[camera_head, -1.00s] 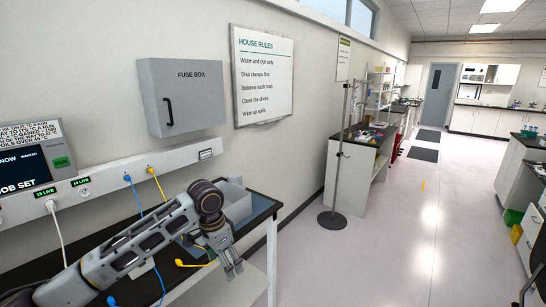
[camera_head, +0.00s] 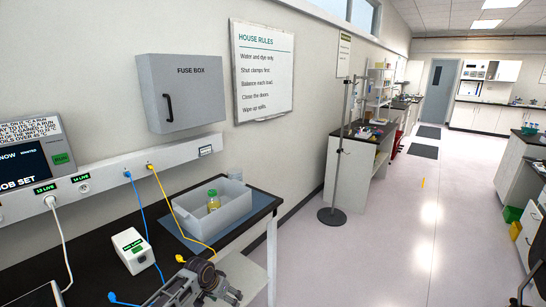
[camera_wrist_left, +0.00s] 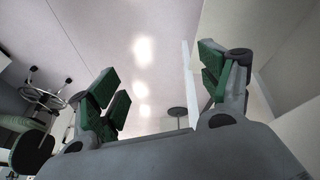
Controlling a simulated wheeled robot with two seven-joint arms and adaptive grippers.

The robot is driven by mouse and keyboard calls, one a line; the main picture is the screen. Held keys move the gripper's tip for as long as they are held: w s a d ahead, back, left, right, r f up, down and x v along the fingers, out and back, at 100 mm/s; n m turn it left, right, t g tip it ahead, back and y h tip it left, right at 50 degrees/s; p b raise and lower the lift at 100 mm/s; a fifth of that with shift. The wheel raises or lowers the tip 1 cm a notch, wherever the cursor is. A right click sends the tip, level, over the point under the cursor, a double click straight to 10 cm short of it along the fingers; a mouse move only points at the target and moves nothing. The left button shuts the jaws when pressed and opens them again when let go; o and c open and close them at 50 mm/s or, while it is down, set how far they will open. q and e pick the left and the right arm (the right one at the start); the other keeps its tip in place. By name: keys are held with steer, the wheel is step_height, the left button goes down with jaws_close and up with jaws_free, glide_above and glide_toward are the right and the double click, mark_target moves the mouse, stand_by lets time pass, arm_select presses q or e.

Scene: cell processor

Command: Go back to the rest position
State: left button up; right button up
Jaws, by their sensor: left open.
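My left arm shows at the bottom of the head view, low beside the front edge of the black bench (camera_head: 95,205). Its gripper is at the lower edge of that view, partly cut off. In the left wrist view my left gripper (camera_wrist_left: 165,95) has its green-padded fingers spread wide with nothing between them. Pale floor shows beyond the fingers. My right gripper is in neither view.
A white box (camera_head: 132,250) and blue and yellow cables lie nearby. A pole stand (camera_head: 337,170) stands on the floor.

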arm_select(q)
steer(key=s+a+f+n+y, duration=0.1)
steer(key=s+a+f, duration=0.2)
steer(key=s+f, duration=0.55)
steer(key=s+a+f, duration=0.2)
steer(key=s+f, duration=0.3)
steer(key=f, duration=0.6)
steer(key=s+a+f+n+y, duration=0.1)
steer(key=s+a+f, duration=0.2)
steer(key=s+f, duration=0.95)
steer(key=s, duration=0.7)
steer(key=s+f+g, duration=0.1)
steer(key=s+f, duration=0.4)
steer(key=s, duration=0.7)
steer(key=s+f+g, duration=0.1)
steer(key=s+f, duration=0.5)
steer(key=s, duration=0.6)
steer(key=shift+a+y, duration=0.4)
steer(key=shift+a, duration=0.05)
steer(key=shift+s, duration=0.1)
